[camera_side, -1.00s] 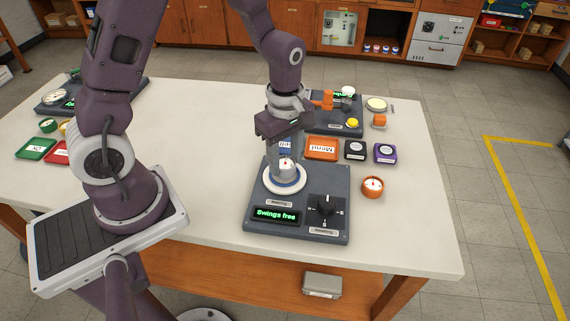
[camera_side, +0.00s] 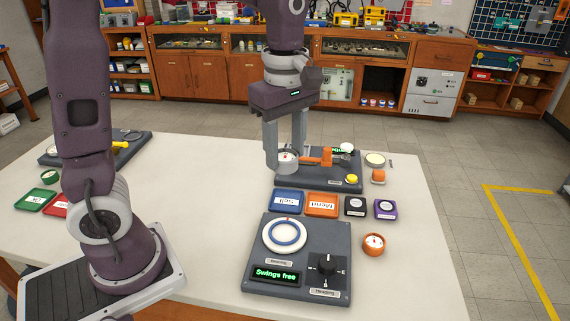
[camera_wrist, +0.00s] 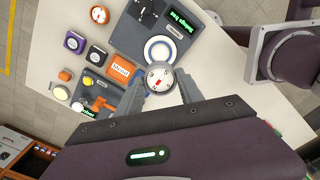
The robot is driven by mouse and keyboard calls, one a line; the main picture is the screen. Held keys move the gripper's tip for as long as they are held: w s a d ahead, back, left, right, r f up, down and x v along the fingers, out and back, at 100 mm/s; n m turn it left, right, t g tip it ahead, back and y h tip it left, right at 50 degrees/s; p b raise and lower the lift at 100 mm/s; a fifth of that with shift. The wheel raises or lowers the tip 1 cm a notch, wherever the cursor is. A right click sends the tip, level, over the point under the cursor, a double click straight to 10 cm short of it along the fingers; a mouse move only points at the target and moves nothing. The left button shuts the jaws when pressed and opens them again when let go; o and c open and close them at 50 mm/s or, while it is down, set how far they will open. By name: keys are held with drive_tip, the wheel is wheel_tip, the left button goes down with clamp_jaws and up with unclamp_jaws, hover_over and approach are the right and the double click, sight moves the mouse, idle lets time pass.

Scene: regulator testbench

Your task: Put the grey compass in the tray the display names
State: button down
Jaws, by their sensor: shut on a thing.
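My gripper (camera_side: 286,166) is shut on the grey compass (camera_side: 288,158) and holds it in the air, above and behind the blue tray. In the wrist view the compass (camera_wrist: 159,80) sits between the two fingers, its white dial with red marks facing the camera. The near bench's display (camera_side: 275,275) reads "Swings free" in green. The bench's round white and blue seat (camera_side: 284,235) is empty. The blue tray (camera_side: 287,208) has an upside-down label that seems to read "Sell". The orange tray (camera_side: 322,212) beside it reads "Mend".
A black piece (camera_side: 355,207) and a purple piece (camera_side: 385,209) lie right of the trays. An orange compass (camera_side: 373,243) stands at right. Green (camera_side: 36,200) and red trays lie far left.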

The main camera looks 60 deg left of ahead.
drive_tip(key=shift+r, duration=0.7)
drive_tip(key=w+a+f+m, duration=0.3)
drive_tip(key=w+a+f, duration=0.5)
drive_tip(key=a+f, duration=0.3)
wheel_tip(320, 180, down, 12)
drive_tip(key=shift+w+d+r, duration=0.1)
drive_tip(key=shift+d+r, duration=0.05)
drive_tip(key=shift+r, duration=0.05)
drive_tip(key=shift+f, duration=0.15)
drive_tip(key=c, duration=0.7)
unclamp_jaws()
drive_tip(key=shift+c, duration=0.2)
